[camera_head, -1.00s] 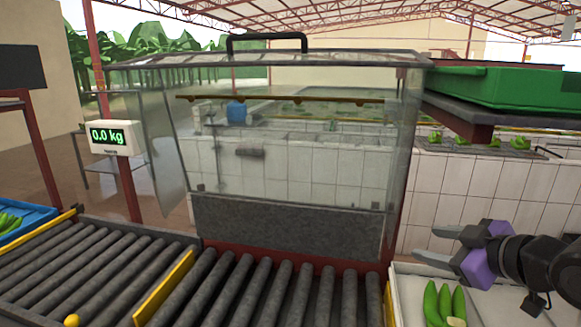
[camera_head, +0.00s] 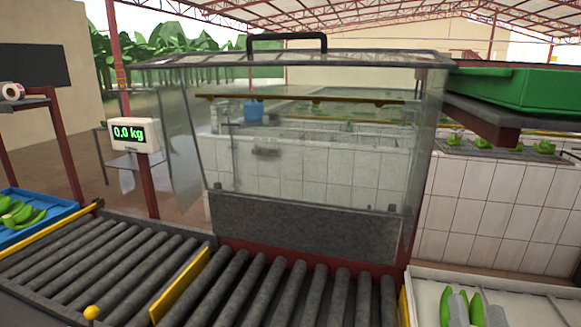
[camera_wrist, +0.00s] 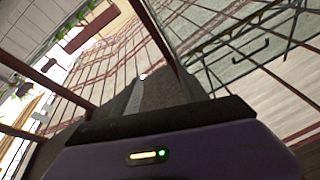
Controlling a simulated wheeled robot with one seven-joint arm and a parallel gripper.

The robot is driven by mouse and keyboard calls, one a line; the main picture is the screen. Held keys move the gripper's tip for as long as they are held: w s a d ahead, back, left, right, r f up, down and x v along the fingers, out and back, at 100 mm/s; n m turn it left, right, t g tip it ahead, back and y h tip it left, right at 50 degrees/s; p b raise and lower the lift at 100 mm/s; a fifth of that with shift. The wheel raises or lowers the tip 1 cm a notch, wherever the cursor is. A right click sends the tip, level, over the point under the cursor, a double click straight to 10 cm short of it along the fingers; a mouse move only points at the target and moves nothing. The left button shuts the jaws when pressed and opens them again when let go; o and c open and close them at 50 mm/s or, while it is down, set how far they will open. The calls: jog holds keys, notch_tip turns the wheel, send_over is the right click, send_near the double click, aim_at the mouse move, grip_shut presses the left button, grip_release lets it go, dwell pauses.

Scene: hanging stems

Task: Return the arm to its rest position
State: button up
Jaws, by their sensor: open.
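My gripper (camera_head: 477,311) shows only as two grey fingertips at the bottom right edge of the head view, set apart with a gap between them. They overlap the view of green bananas (camera_head: 475,303) in a white tray (camera_head: 535,292); I see nothing held. The rest of my arm is out of the head view. In the wrist view, the purple gripper housing (camera_wrist: 175,152) with a small lit indicator fills the bottom, and grey fingers point away over a tilted view of the hall.
A roller conveyor (camera_head: 110,262) with yellow dividers runs along the front. A clear-walled hood (camera_head: 310,130) with a black handle stands behind it. A scale display (camera_head: 133,135) reads 0.0 kg. A blue crate (camera_head: 45,220) of bananas is left; a green tray (camera_head: 520,88) is right.

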jog(key=s+a+f+n+g+y, duration=0.1)
jog(key=s+f, duration=0.4)
jog(key=s, duration=0.5)
jog(key=s+a+f+n+g+y, duration=0.2)
jog(key=s+f, duration=0.4)
jog(key=s, duration=0.4)
jog(key=s+a+f+n+g+y, duration=0.2)
jog(key=s+f, duration=0.4)
jog(key=s, duration=0.4)
jog(key=shift+a+f+n+g, duration=0.2)
jog(key=shift+a+n+g, duration=0.45)
jog(key=shift+a, duration=0.3)
